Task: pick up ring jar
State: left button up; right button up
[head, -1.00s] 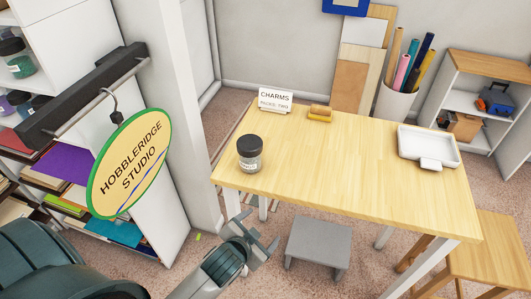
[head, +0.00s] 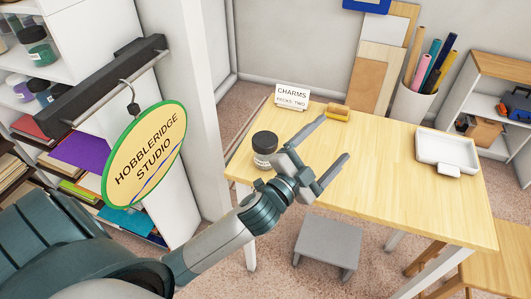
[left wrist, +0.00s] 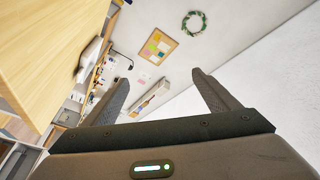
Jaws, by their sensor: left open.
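The ring jar (head: 264,147) is a clear jar with a dark lid and a pale label. It stands upright near the left front corner of the wooden table (head: 390,180). My left gripper (head: 335,145) is open and empty above the table, just right of the jar in the head view. Its wrist partly covers the jar's lower right side. In the left wrist view the open fingers (left wrist: 160,95) have nothing between them, and the jar does not show there. My right gripper is not in view.
A "CHARMS" card (head: 292,97) and a wooden block (head: 337,112) are at the table's back left. A white tray (head: 447,150) lies at the right. A hanging oval sign (head: 145,155) and shelves are at the left.

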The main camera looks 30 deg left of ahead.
pick_arm(q)
jog(key=s+d+r+m+g+h, duration=0.2)
jog(key=d+r+m+g+h, duration=0.6)
jog(key=m, duration=0.5)
jog(key=s+d+r+m+g+h, duration=0.2)
jog(key=d+r+m+g+h, duration=0.4)
jog(key=m+h, duration=0.55)
notch_tip(320, 180, down, 6)
jog(key=s+d+m+g+y, duration=0.1)
jog(key=m+g+y, duration=0.45)
jog(key=m, duration=0.45)
jog(key=w+a+f+m+y, duration=0.3)
jog(key=a+f+y, duration=0.5)
jog(key=a, duration=0.4)
jog(key=w+a+r+y, duration=0.1)
jog(key=a+y, duration=0.4)
jog(key=a, duration=0.5)
jog(key=w+a+r+n+y, duration=0.1)
jog(key=w+a+r+y, duration=0.1)
jog(key=a, duration=0.9)
jog(key=r+y, duration=0.1)
jog(key=y, duration=0.1)
jog(key=shift+r+y, duration=0.35)
jog(key=shift+y, duration=0.05)
